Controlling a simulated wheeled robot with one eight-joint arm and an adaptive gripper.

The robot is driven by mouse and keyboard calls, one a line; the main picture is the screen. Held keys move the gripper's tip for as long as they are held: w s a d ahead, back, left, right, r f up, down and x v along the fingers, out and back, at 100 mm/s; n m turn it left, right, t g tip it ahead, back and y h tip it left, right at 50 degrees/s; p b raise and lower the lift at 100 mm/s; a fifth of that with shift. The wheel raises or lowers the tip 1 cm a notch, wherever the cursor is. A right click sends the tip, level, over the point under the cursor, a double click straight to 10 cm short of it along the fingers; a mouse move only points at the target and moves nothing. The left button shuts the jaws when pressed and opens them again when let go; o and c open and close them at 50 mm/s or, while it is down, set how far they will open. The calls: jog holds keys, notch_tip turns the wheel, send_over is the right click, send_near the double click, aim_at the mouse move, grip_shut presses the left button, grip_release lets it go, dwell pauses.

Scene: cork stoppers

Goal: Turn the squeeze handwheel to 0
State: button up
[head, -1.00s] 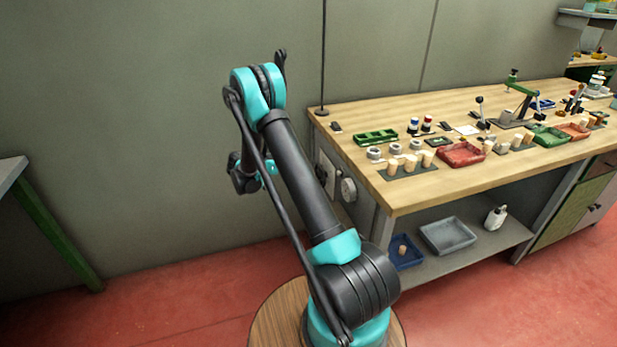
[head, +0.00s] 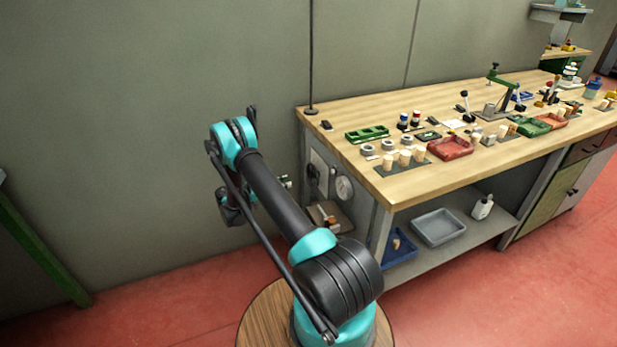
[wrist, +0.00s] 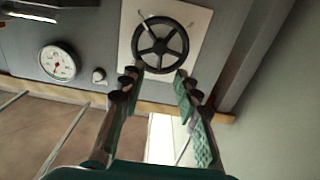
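The handwheel (wrist: 160,46) is a black spoked wheel on a pale square plate (wrist: 203,22), at the top middle of the wrist view. The plate also shows on the bench's end panel in the head view (head: 319,160), where the wheel is small and dark. My gripper (wrist: 158,76) is open, with nothing between its fingers. Its two green-padded fingers point at the wheel's lower edge, one toward each side. It appears short of the wheel, but I cannot tell the exact gap. No scale or 0 mark is readable. In the head view my gripper is mostly hidden behind my arm.
A round white gauge (wrist: 58,62) with a red needle and a small knob (wrist: 99,75) sit beside the wheel. A small brown shelf (head: 328,215) juts out below. The workbench top (head: 420,190) carries trays and corks. Open floor lies left of the bench.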

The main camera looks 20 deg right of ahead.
aim_at(311, 175)
jog(key=d, duration=1.2)
jog(key=shift+w, duration=0.2)
jog(key=shift+c, duration=0.3)
grip_shut()
